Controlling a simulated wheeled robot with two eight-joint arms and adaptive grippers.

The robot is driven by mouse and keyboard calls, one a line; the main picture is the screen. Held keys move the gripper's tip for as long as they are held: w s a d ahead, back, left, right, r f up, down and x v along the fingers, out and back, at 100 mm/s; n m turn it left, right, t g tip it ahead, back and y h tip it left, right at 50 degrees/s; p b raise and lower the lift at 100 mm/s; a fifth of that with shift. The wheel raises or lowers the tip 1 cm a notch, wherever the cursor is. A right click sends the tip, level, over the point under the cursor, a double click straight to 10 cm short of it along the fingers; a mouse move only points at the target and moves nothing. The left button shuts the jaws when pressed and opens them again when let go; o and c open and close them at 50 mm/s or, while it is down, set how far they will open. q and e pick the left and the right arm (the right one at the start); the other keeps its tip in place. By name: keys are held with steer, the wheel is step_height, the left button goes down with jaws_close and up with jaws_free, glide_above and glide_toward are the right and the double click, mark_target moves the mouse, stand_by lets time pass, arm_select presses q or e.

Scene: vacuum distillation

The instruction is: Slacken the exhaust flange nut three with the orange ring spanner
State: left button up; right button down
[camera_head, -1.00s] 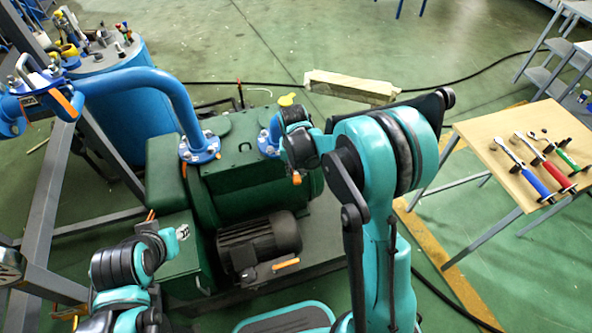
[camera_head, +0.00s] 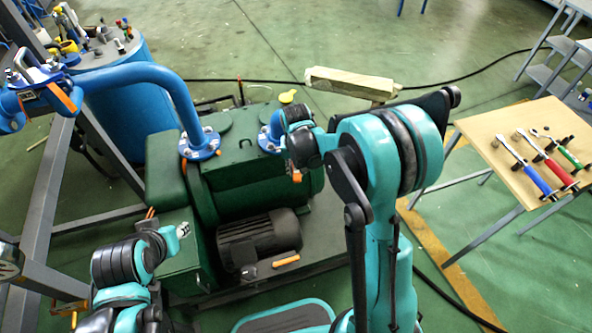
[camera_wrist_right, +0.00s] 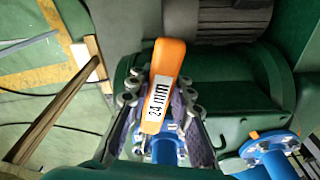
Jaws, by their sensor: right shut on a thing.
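An orange ring spanner (camera_wrist_right: 163,85) marked "24 mm" is gripped between the finger pads of my right gripper (camera_wrist_right: 158,98) in the right wrist view. Its ring end is hidden low between the fingers, over a blue flange (camera_wrist_right: 165,152). In the head view the right gripper (camera_head: 295,140) is at the exhaust pipe's blue flange (camera_head: 270,138), largely covered by my arm, with an orange bit showing below it. Whether the ring sits on nut three cannot be seen. My left gripper (camera_head: 180,231) is small at lower left, beside the green pump; its jaws are unclear.
A second blue flange (camera_head: 199,144) with bolts sits left on the green pump (camera_head: 250,165). A motor (camera_head: 258,236) is in front. A wooden table (camera_head: 505,185) with several coloured-handled tools stands right. A pale beam (camera_head: 350,84) lies behind. Grey frame posts stand left.

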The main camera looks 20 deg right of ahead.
steer(key=shift+f+b, duration=1.55)
steer(key=shift+f, duration=0.25)
steer(key=shift+d, duration=0.1)
stand_by(0.5)
steer(key=shift+s+d+f+n, duration=0.1)
steer(key=shift+s+d+n, duration=0.05)
steer(key=shift+d+n, duration=0.9)
steer(key=shift+d, duration=0.2)
steer(key=shift+d+n+b, duration=0.3)
steer(key=shift+d+n, duration=0.35)
steer(key=shift+d, duration=0.6)
